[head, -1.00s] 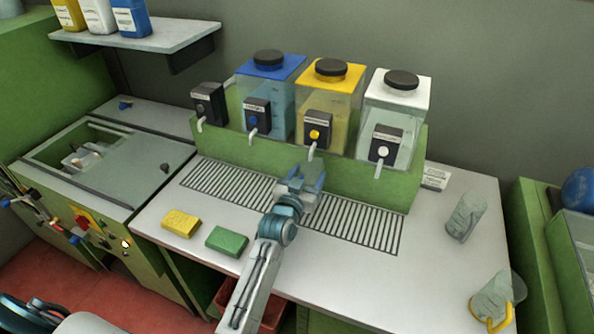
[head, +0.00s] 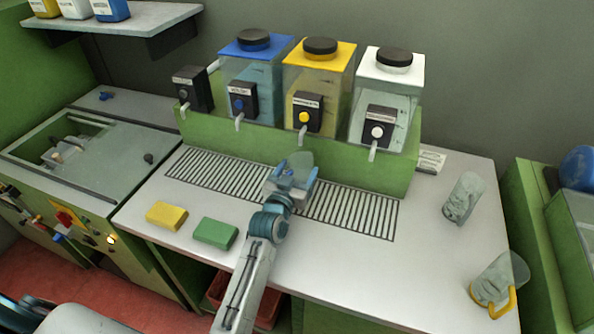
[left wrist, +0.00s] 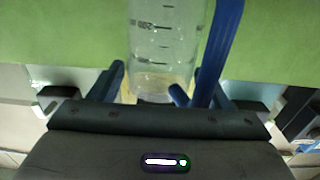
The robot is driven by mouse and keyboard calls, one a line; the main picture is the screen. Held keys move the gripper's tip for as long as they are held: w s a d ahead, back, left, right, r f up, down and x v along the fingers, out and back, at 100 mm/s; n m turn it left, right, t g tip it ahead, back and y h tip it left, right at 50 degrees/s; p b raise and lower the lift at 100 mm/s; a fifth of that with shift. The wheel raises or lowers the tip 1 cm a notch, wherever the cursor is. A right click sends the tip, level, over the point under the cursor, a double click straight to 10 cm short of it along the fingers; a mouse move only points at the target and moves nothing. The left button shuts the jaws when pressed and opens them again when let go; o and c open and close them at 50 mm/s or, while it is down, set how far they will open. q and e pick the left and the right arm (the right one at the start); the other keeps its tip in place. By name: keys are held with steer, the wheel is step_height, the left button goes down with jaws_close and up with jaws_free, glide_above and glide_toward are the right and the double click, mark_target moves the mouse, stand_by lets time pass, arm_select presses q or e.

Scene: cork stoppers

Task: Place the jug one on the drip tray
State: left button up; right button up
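A clear jug (head: 301,164) with measuring marks and a blue handle stands upright over the slatted drip tray (head: 354,214), in front of the yellow-topped dispenser. In the left wrist view the jug (left wrist: 165,45) is just ahead, with its blue handle (left wrist: 226,40) on the right. My left gripper (head: 291,186) is at the jug, its blue fingers spread apart and looking wider than the jug. The jug's base is partly hidden by the gripper, so its contact with the tray is not clear. My right gripper is not in view.
Blue, yellow and white-topped dispensers stand behind on a green base (head: 390,172). A yellow sponge (head: 167,215) and a green sponge (head: 215,233) lie front left. A clear jug (head: 464,198) and a yellow-handled jug (head: 497,280) are at right. The right counter has free room.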

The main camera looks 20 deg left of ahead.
arm_select(q)
steer(key=shift+o, duration=0.6)
steer(key=shift+w, duration=0.1)
steer(key=shift+a, duration=0.1)
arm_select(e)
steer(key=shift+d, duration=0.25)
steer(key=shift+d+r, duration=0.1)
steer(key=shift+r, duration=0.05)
arm_select(q)
steer(key=shift+r, duration=0.35)
steer(key=s+b, duration=0.3)
steer(key=s, duration=0.9)
steer(key=shift+a, duration=0.25)
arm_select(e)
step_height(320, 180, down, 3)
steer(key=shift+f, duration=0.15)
arm_select(q)
steer(key=shift+f, duration=0.1)
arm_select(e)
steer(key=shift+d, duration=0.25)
